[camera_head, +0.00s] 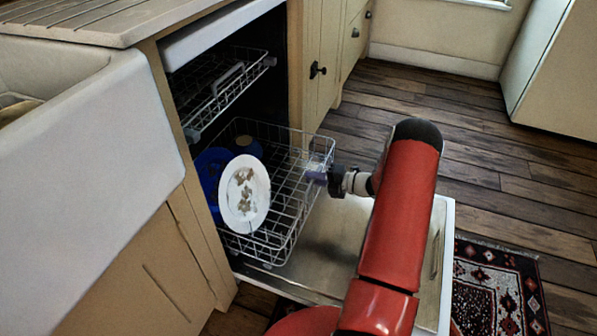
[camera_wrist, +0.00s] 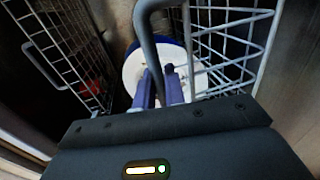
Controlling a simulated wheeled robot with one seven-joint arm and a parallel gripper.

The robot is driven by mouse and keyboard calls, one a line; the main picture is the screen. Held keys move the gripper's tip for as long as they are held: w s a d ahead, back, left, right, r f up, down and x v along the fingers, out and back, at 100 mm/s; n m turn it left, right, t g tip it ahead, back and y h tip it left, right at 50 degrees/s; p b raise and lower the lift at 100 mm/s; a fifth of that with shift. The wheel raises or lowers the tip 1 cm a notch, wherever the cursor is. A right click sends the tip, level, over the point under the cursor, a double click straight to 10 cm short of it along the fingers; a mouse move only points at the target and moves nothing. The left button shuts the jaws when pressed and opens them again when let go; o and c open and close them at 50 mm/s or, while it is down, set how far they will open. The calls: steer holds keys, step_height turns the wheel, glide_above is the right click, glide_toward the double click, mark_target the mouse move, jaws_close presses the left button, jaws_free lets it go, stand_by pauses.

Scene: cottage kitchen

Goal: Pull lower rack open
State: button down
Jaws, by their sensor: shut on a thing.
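The lower rack (camera_head: 290,235) is a wire basket, partly out of the dishwasher over the lowered door (camera_head: 340,235). It holds a stained white plate (camera_head: 244,196) and a blue dish (camera_head: 208,166) behind it. My gripper (camera_head: 316,178) is at the rack's outer edge, with its purple fingers shut on the rack's grey handle. In the wrist view my gripper (camera_wrist: 162,92) has the curved handle (camera_wrist: 146,22) running between its fingers, with the rack wires (camera_wrist: 235,45) at right and the white plate (camera_wrist: 135,68) beyond. The exact contact point is partly hidden.
The upper rack (camera_head: 222,88) sits above, partly out. A white sink (camera_head: 85,170) is at left and cabinets (camera_head: 325,55) are at the back. A patterned rug (camera_head: 495,290) lies right of the door. The wooden floor (camera_head: 480,130) beyond is clear.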

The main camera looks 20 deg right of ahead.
steer(key=f+v, duration=0.2)
steer(key=v, duration=1.1)
steer(key=f+v, duration=0.3)
steer(key=v, duration=1)
steer(key=shift+s+d, duration=0.4)
steer(key=c, duration=1.6)
jaws_free()
steer(key=v, duration=0.8)
steer(key=shift+w, duration=0.1)
